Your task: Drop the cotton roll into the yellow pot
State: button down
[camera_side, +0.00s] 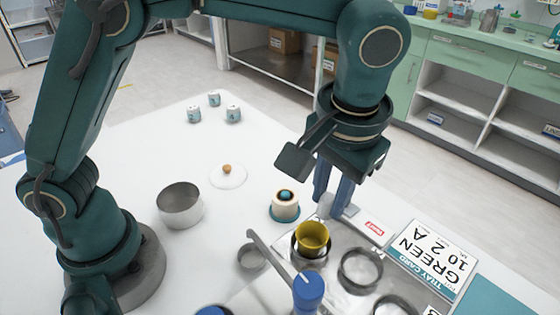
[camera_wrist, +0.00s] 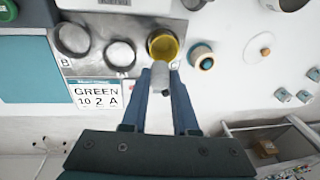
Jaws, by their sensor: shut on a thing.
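The yellow pot (camera_side: 312,240) sits in a ring of the metal tray (camera_side: 340,290); it also shows at the top of the wrist view (camera_wrist: 163,46), open side up. My gripper (camera_side: 331,207) is shut on the pale cotton roll (camera_side: 325,204), just behind the pot in the side view. In the wrist view the roll (camera_wrist: 160,76) lies between my two blue fingertips (camera_wrist: 161,80), its far end by the pot's near rim. The roll is outside the pot's opening in that view. Its exact height above the tray is hard to tell.
A cream jar with a teal base (camera_side: 285,206) stands close to the pot. A steel bowl (camera_side: 180,206), a round lid with a knob (camera_side: 228,175) and small white pots (camera_side: 214,99) stand farther left. A "GREEN 10 2 A" card (camera_side: 433,262) lies right of the tray.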

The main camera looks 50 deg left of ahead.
jog(key=shift+f, duration=1)
jog(key=c, duration=0.6)
grip_release()
jog(key=shift+s+d+r, duration=0.15)
jog(key=shift+r, duration=1.15)
jog(key=shift+s+d+r, duration=0.1)
jog(key=shift+d+r, duration=0.05)
jog(key=shift+r, duration=1.1)
